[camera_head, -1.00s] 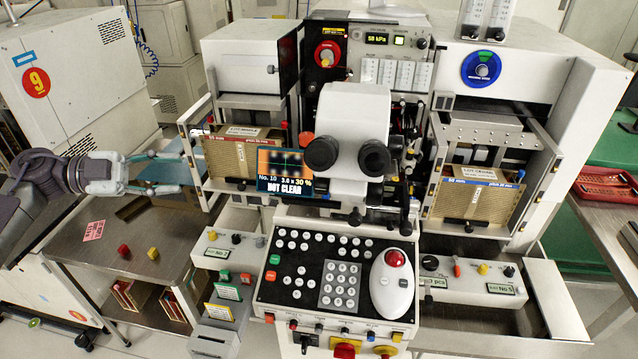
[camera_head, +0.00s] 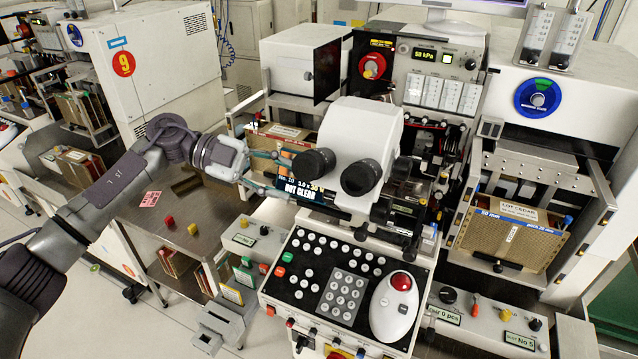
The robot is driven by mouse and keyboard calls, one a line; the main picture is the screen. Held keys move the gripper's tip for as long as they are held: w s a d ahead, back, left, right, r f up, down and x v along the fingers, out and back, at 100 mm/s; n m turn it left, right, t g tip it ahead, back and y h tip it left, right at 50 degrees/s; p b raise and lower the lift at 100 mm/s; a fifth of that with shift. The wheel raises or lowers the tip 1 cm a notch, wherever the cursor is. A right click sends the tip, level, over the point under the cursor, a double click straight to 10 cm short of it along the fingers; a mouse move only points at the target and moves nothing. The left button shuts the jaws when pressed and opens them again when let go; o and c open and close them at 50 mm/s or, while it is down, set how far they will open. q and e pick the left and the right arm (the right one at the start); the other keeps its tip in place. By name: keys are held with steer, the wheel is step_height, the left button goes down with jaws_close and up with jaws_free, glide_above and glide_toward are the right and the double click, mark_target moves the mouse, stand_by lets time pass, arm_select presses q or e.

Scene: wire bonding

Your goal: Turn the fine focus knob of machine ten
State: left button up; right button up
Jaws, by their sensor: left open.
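Machine ten's white microscope head (camera_head: 365,130) stands in the middle with two black eyepieces (camera_head: 360,177). Black knobs and a dark focus mechanism (camera_head: 398,208) sit below and right of it; I cannot tell which knob is the fine focus one. A small screen (camera_head: 300,190) left of the eyepieces reads "NOT CLEAR"; my left gripper hides part of it. My left gripper (camera_head: 272,170) is open and empty, its fingers pointing right, in front of the screen and left of the eyepieces. I cannot tell whether it touches anything. My right gripper is out of view.
A keypad panel (camera_head: 327,285) with a white trackball unit (camera_head: 394,305) lies below the microscope. A left magazine (camera_head: 275,138) is close behind my left gripper. A right magazine (camera_head: 510,238) stands at the right. A steel table (camera_head: 205,222) holds small red and yellow knobs.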

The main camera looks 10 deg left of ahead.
mark_target(325, 191)
arm_select(q)
steer(key=x, duration=0.2)
steer(key=p+x, duration=0.1)
steer(key=x, duration=0.2)
steer(key=shift+d+r, duration=0.2)
steer(key=shift+x, duration=0.9)
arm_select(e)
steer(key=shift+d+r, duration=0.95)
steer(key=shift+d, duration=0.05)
arm_select(q)
steer(key=shift+f, duration=0.15)
steer(key=shift+a, duration=0.1)
steer(key=c, duration=0.8)
jaws_close()
steer(key=shift+s+f+m+t+h+b, duration=0.1)
steer(key=shift+m+t+h+b, duration=0.45)
steer(key=shift+m+b, duration=1.05)
steer(key=shift+f+m+t+h+b, duration=0.1)
steer(key=shift+m+t+h+b, duration=0.45)
steer(key=shift+m+b, duration=1.05)
arm_select(e)
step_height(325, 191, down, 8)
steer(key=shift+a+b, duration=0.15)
steer(key=shift+b, duration=0.3)
arm_select(q)
steer(key=shift+n, duration=0.5)
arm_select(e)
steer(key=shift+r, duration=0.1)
